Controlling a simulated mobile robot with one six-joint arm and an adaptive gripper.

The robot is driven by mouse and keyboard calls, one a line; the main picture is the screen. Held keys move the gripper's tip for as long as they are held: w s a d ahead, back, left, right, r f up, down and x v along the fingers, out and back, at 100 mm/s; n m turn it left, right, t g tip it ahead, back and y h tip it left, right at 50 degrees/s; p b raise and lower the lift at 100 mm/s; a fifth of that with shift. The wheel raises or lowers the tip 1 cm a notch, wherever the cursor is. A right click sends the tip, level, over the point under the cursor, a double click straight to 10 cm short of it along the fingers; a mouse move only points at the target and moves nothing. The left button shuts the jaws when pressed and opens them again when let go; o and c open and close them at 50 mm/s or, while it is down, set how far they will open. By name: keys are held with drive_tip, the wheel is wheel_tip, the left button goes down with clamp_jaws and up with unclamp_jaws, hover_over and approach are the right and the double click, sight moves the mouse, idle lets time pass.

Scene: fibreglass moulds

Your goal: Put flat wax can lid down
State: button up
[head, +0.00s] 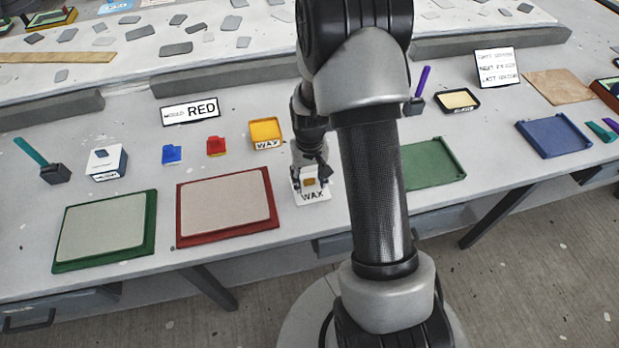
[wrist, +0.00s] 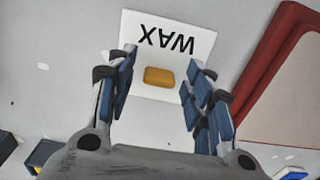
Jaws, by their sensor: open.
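A small orange, rounded block (wrist: 158,77) lies flat on a white card marked WAX (wrist: 160,32). In the head view the WAX card (head: 313,196) lies near the table's front edge, right of the red-framed panel, with the orange piece (head: 310,182) on it. I cannot tell whether this piece is the wax can or its lid. My gripper (wrist: 158,64) is open, with its fingers on either side of the orange block and gaps to both sides. In the head view my gripper (head: 311,168) points down over the card, and my arm hides part of the table.
A yellow tray (head: 267,121) with a WAX tag stands behind, to the left. The red-framed panel (head: 183,240) and a green-framed panel (head: 62,265) lie left. A green tray (head: 436,180) lies right.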

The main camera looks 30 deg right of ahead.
wheel_tip(320, 180, up, 12)
drive_tip(key=p, duration=0.4)
wheel_tip(320, 180, up, 14)
drive_tip(key=n+t, duration=0.1)
drive_tip(key=t, duration=0.1)
hover_over(309, 180)
drive_tip(key=s+a, duration=0.6)
drive_tip(key=s+a+r+n+t, duration=0.1)
drive_tip(key=s+a+r, duration=0.2)
drive_tip(key=s, duration=0.4)
drive_tip(key=s+a+r+n+t, duration=0.1)
drive_tip(key=s+a+r, duration=0.2)
drive_tip(key=s, duration=0.4)
drive_tip(key=shift+s+a+r+t, duration=0.15)
drive_tip(key=shift+a+r+t, duration=0.15)
drive_tip(key=shift+r, duration=0.3)
